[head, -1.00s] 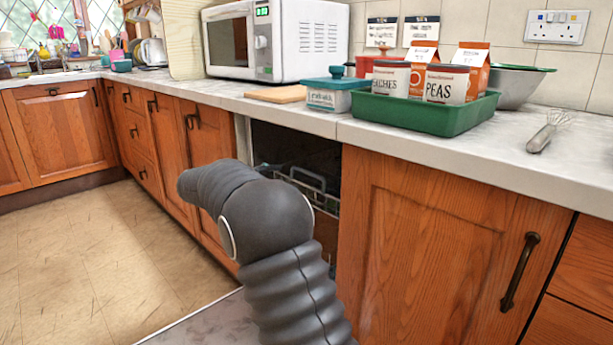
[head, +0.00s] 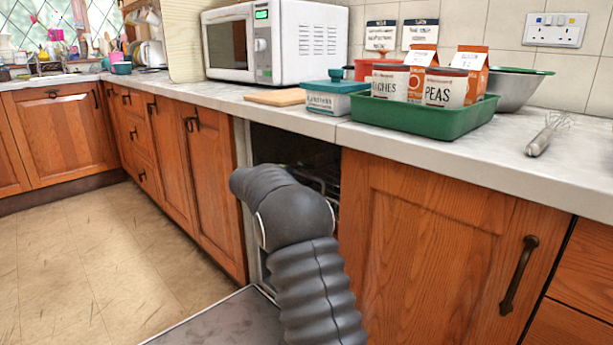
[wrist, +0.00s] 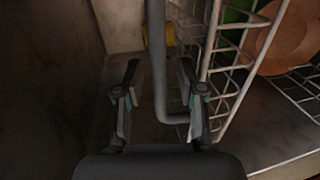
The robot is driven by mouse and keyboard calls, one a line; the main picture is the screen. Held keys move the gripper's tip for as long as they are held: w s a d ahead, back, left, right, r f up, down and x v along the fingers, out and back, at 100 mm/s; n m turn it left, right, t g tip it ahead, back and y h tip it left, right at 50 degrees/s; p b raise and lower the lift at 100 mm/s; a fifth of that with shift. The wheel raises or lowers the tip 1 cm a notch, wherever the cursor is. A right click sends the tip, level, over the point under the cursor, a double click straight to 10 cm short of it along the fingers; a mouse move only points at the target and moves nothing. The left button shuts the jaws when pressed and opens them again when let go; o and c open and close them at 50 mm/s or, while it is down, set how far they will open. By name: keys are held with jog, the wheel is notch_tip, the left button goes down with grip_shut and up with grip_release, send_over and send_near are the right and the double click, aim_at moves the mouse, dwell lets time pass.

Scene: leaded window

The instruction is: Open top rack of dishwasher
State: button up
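The dishwasher cavity (head: 280,142) is open under the counter, with its door (head: 222,322) folded down in front. A wire rack (head: 327,188) shows partly inside, behind my arm. In the wrist view the rack's pale wires (wrist: 232,70) stand to the right of my gripper, with a green dish (wrist: 236,22) and an orange-brown dish (wrist: 283,40) in it. My gripper (wrist: 158,98) is open, its fingers apart. A grey bar (wrist: 157,65) runs between the fingers and bends right near the right finger. I cannot tell whether it touches a finger. The head view hides my gripper behind my arm.
Wooden cupboard doors flank the opening, left (head: 213,190) and right (head: 440,250). The counter (head: 400,146) above holds a green tray (head: 420,118) of cartons and tins, a lidded dish (head: 335,97) and a microwave (head: 275,45). The floor at left (head: 100,250) is clear.

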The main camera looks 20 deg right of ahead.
jog(key=shift+w+d, duration=0.1)
jog(key=shift+d, duration=0.05)
grip_shut()
jog(key=shift+f, duration=0.1)
